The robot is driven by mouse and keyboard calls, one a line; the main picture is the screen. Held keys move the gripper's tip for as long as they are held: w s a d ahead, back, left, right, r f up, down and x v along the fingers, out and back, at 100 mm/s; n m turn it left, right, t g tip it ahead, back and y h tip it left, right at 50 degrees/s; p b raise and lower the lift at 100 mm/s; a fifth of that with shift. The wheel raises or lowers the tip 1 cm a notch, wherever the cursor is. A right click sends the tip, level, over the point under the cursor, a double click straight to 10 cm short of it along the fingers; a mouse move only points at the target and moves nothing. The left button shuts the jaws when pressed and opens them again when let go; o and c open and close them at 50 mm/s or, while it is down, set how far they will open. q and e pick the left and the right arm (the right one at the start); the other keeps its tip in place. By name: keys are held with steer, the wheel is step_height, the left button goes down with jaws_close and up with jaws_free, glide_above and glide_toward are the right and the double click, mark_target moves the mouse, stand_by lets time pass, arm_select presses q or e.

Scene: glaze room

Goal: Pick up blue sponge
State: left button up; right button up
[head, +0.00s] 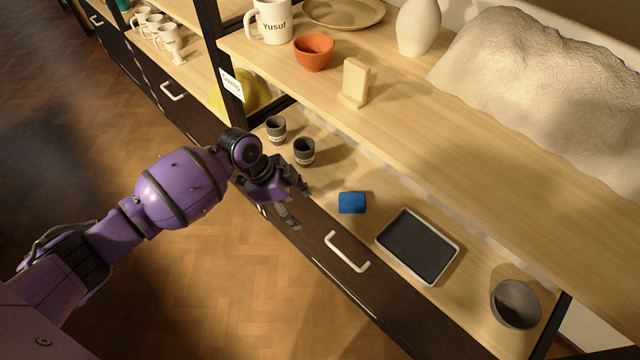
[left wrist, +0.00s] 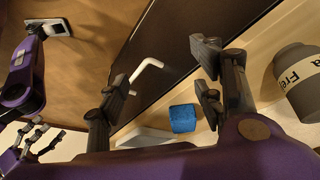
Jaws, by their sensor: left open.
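The blue sponge (head: 352,202) lies on the lower wooden shelf, left of a dark tray in the head view. My left gripper (head: 291,203) is at the shelf's front edge, left of the sponge and apart from it. In the left wrist view its two fingers (left wrist: 163,85) are spread with nothing between them. The sponge (left wrist: 183,118) shows beyond and below the gap between the fingers. Purple jointed parts of mine with finger-like ends (left wrist: 36,138) show at the left of the wrist view; whether they are open is unclear.
The white-rimmed dark tray (head: 418,245) and a grey bowl (head: 516,303) stand to the right. Two dark cups (head: 304,151) (head: 276,129) stand close behind the gripper. The upper shelf (head: 440,130) overhangs the back. A white drawer handle (head: 347,252) sticks out in front.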

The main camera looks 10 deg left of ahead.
mark_target(348, 198)
arm_select(q)
steer(key=shift+m, duration=0.3)
steer(key=w+d, duration=0.1)
steer(key=d, duration=0.1)
steer(key=w+d+r, duration=0.1)
steer(key=d, duration=0.2)
steer(key=w+d+r, duration=0.1)
steer(key=d, duration=0.1)
steer(key=shift+w+d+r, duration=0.15)
steer(key=shift+w+d, duration=0.2)
steer(key=shift+w, duration=0.05)
steer(key=d, duration=0.4)
steer(key=shift+w+d+f, duration=0.15)
steer(key=shift+w+f, duration=0.1)
steer(key=shift+d+f, duration=0.1)
steer(key=shift+f, duration=0.2)
steer(key=shift+w, duration=0.1)
steer(key=c, duration=1.1)
steer(key=shift+r, duration=0.15)
steer(key=shift+r, duration=0.2)
steer(key=s+a, duration=0.1)
steer(key=a, duration=0.5)
steer(key=s+a, duration=0.1)
steer(key=a, duration=0.5)
steer(key=s+a, duration=0.1)
steer(key=a, duration=0.5)
steer(key=shift+f, duration=0.15)
